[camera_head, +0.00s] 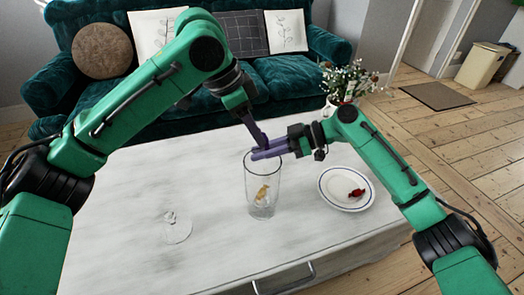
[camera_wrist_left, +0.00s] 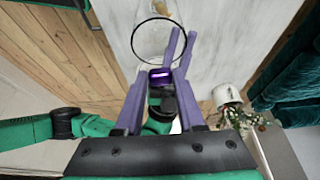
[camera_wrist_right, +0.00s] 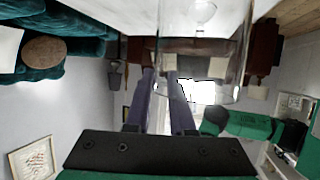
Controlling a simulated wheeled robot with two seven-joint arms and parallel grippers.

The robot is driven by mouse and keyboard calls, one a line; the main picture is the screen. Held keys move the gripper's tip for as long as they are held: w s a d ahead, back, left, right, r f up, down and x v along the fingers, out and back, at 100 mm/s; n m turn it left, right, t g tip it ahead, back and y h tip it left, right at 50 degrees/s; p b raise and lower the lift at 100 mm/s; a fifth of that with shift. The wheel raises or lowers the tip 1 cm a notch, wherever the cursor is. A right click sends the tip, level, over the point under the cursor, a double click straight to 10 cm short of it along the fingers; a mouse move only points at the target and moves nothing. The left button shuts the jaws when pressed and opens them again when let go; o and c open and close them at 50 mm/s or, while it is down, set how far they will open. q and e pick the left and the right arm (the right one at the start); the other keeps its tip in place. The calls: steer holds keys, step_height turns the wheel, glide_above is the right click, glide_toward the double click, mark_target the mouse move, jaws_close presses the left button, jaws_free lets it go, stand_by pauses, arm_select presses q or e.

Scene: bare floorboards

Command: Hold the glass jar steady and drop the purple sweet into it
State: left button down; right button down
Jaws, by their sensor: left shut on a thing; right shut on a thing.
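The clear glass jar (camera_head: 249,185) stands upright on the white table, with a yellowish sweet (camera_head: 262,193) inside. My right gripper (camera_head: 256,154) is shut on the jar near its rim; the jar's glass (camera_wrist_right: 238,50) shows at its fingers in the right wrist view. My left gripper (camera_head: 263,142) points down just above the right fingers, near the jar's mouth. In the left wrist view it is shut on the purple sweet (camera_wrist_left: 160,73), beside the round rim (camera_wrist_left: 134,42). The head view hides this sweet.
A blue-rimmed white plate (camera_head: 330,201) right of the jar holds a red sweet (camera_head: 357,192). A glass lid (camera_head: 176,230) lies at the left. A flower pot (camera_head: 335,105) stands at the far right edge. A green sofa (camera_head: 290,70) stands behind.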

arm_select(q)
step_height(320, 180, down, 3)
stand_by(0.4)
steer(key=shift+c, duration=2.2)
jaws_free()
steer(key=shift+r, duration=0.1)
steer(key=v, duration=1.2)
steer(key=shift+s, duration=0.1)
